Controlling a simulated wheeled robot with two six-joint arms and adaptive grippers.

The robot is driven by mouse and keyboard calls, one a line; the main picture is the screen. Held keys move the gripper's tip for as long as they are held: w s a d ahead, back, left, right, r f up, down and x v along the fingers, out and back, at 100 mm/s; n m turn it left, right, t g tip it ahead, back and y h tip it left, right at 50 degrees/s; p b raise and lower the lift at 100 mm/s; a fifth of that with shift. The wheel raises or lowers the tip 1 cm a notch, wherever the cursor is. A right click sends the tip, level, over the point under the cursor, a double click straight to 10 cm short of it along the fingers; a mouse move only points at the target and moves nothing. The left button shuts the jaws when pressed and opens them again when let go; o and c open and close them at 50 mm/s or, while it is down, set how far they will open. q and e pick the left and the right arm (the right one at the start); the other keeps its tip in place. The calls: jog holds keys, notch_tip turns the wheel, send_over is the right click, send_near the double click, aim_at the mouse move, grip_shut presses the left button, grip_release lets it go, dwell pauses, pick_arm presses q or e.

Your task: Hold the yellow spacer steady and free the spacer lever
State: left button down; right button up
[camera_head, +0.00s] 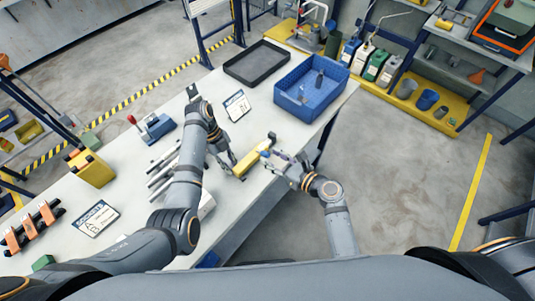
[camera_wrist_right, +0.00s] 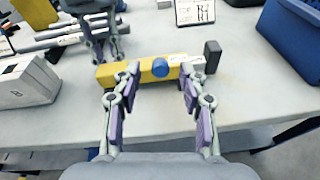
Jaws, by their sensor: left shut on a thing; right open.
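The yellow spacer (camera_head: 248,162) is a long bar near the table's front edge. It also shows in the right wrist view (camera_wrist_right: 113,73), lying crosswise, with a blue round knob (camera_wrist_right: 160,67) on its near side and a dark block (camera_wrist_right: 212,56) at its right end. My left gripper (camera_head: 240,176) is shut on the spacer's left part; its fingers partly hide that end. My right gripper (camera_head: 272,158) is open, its fingers on either side of the blue knob in the right wrist view (camera_wrist_right: 158,82). Whether they touch the bar I cannot tell.
A blue crate (camera_head: 312,105) with a dark item in it and a black tray (camera_head: 257,78) stand further back. Grey rods (camera_head: 160,172) lie left of my left arm. A sign card (camera_head: 237,105) stands behind the spacer. The table edge is close.

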aim_at(266, 154)
jog(key=v, duration=0.9)
jog(key=w+a+f, duration=0.1)
jog(key=w+a, duration=0.1)
jog(key=w, duration=0.1)
jog(key=w+a+f+t+y, duration=0.1)
jog(key=w+a, duration=0.2)
jog(key=w+a+f+t, duration=0.1)
jog(key=w+a, duration=0.2)
jog(key=shift+a+f+y, duration=0.1)
jog(key=shift+f+y, duration=0.25)
jog(key=shift+y, duration=0.05)
grip_shut()
dwell(0.3)
